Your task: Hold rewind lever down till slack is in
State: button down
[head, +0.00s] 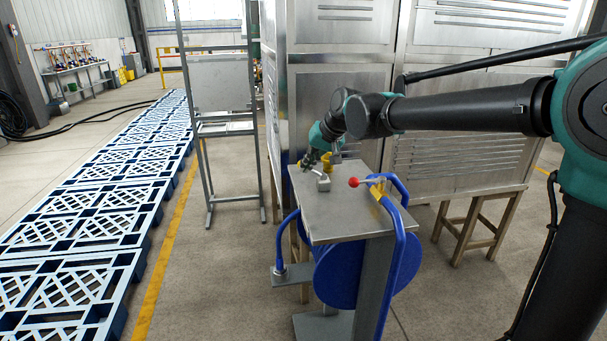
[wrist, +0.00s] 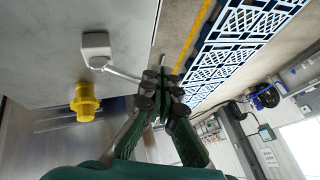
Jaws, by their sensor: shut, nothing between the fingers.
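A thin pale lever (wrist: 122,75) sticks out of a small grey block (wrist: 96,44) on the steel top (head: 336,216) of a hose reel stand. In the head view the block (head: 323,183) sits near the far left part of the top. My gripper (wrist: 163,88) is shut and empty, at the outer end of the lever and past the edge of the top. The lever's end is hidden by the fingers, so I cannot tell whether they touch it. The head view shows my gripper (head: 308,163) small and partly blurred. The blue reel drum (head: 352,270) hangs under the top.
A yellow fitting (wrist: 85,102) stands on the top beside the block. A red-knobbed handle (head: 353,182) and a looping blue hose (head: 398,235) are at the right. Metal cabinets (head: 340,100) stand behind. Blue pallets (head: 75,215) and open floor lie to the left.

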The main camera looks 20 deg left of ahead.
jog(key=v, duration=1)
jog(key=shift+s+r, duration=0.2)
jog(key=shift+a, duration=0.15)
